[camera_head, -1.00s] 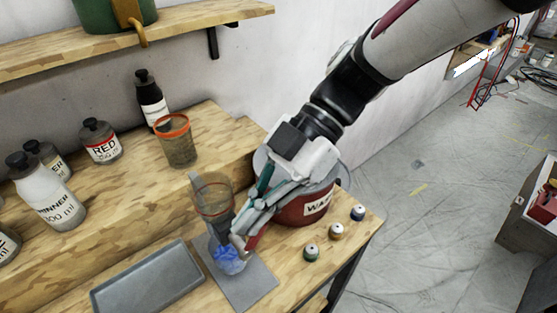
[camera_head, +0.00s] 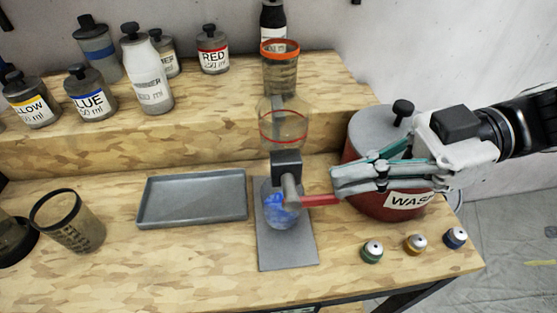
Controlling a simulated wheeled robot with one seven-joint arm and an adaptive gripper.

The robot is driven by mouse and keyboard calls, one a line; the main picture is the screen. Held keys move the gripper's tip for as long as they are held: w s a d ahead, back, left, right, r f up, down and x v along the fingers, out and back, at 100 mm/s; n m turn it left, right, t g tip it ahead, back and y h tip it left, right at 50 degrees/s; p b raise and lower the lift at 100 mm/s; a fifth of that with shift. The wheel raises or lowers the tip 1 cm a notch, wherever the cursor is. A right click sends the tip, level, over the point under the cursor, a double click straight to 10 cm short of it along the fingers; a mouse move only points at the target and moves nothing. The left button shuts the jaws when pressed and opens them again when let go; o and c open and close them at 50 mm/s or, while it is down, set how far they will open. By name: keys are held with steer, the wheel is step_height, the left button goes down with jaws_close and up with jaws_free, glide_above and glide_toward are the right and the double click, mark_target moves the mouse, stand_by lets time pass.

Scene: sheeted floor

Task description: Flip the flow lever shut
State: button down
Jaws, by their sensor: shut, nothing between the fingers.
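The flow lever (camera_head: 320,200) is a red handle. It points right, about level, from a grey pivot on the dark valve block (camera_head: 286,163). A clear funnel with a red ring (camera_head: 284,128) stands above the block. Below it, a clear round vessel with blue contents (camera_head: 281,212) sits on a grey base plate (camera_head: 288,255). My gripper (camera_head: 336,184) is shut and empty, reaching in from the right. Its fingertips are at the lever's right end; I cannot tell whether they touch it.
A red waste bin (camera_head: 375,203) stands close behind my gripper. Three small capped pots (camera_head: 415,243) line the front right edge. A grey tray (camera_head: 192,212) and a dark-rimmed cup (camera_head: 72,222) lie left. Labelled bottles (camera_head: 88,95) and an orange-rimmed cup (camera_head: 280,70) stand on the raised shelf.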

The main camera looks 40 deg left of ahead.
steer(key=shift+w+d+f+b, duration=0.1)
steer(key=shift+f+b, duration=0.15)
steer(key=shift+f, duration=0.15)
steer(key=shift+w+d+f+b, duration=0.1)
steer(key=shift+f+b, duration=0.1)
steer(key=shift+f, duration=0.15)
step_height(320, 180, up, 5)
steer(key=p, duration=0.3)
steer(key=w+d+f+b, duration=0.2)
steer(key=w+d+f, duration=0.2)
steer(key=w+d, duration=0.2)
steer(key=shift+w, duration=0.45)
steer(key=shift+s+r, duration=0.1)
